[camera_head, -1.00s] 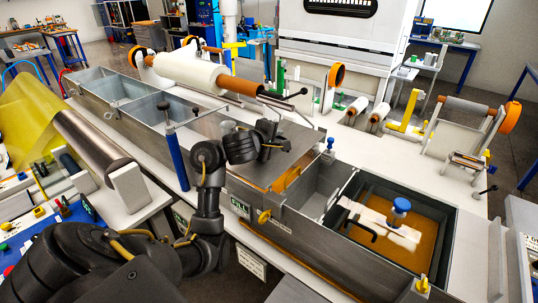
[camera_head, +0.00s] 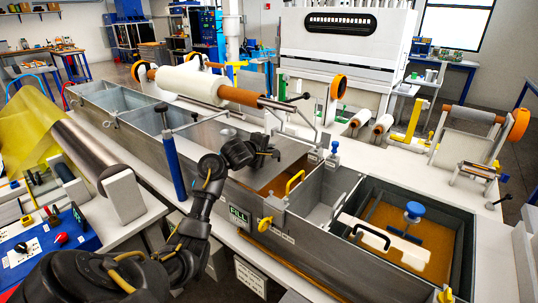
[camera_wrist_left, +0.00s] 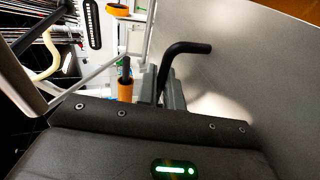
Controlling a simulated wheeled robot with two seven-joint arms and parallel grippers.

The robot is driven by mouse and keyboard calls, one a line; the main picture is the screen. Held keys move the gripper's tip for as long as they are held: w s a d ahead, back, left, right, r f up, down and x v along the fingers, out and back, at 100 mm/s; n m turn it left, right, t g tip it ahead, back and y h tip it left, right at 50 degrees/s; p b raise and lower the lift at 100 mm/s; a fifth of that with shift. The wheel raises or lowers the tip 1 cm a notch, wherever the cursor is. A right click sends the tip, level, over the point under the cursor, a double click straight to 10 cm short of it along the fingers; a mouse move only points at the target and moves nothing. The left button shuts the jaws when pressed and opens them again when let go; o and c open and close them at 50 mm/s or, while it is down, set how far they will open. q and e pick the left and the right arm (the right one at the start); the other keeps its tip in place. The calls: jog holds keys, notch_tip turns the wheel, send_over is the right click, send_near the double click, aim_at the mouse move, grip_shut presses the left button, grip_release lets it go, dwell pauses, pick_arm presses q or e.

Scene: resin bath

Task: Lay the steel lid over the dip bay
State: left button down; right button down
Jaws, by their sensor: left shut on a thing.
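The steel lid (camera_head: 293,149) is a thin grey plate above the long trough, behind my left gripper (camera_head: 268,153). It fills the right of the left wrist view (camera_wrist_left: 240,85). There the fingers of my left gripper (camera_wrist_left: 168,92) are shut around a black bar handle (camera_wrist_left: 187,48) in front of the plate. A bay with amber liquid (camera_head: 286,184) lies open just right of the lid; another amber bay (camera_head: 432,218) is at the far right. I cannot tell which is the dip bay. My right gripper is not in view.
A yellow handle (camera_head: 294,182) stands at the nearer amber bay. A blue post (camera_head: 174,166) stands left of my arm; a white roll (camera_head: 192,79) is behind.

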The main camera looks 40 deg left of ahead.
pick_arm(q)
jog(key=shift+f, duration=0.95)
jog(key=c, duration=1.5)
grip_release()
jog(key=shift+f, duration=0.15)
jog(key=shift+c, duration=0.2)
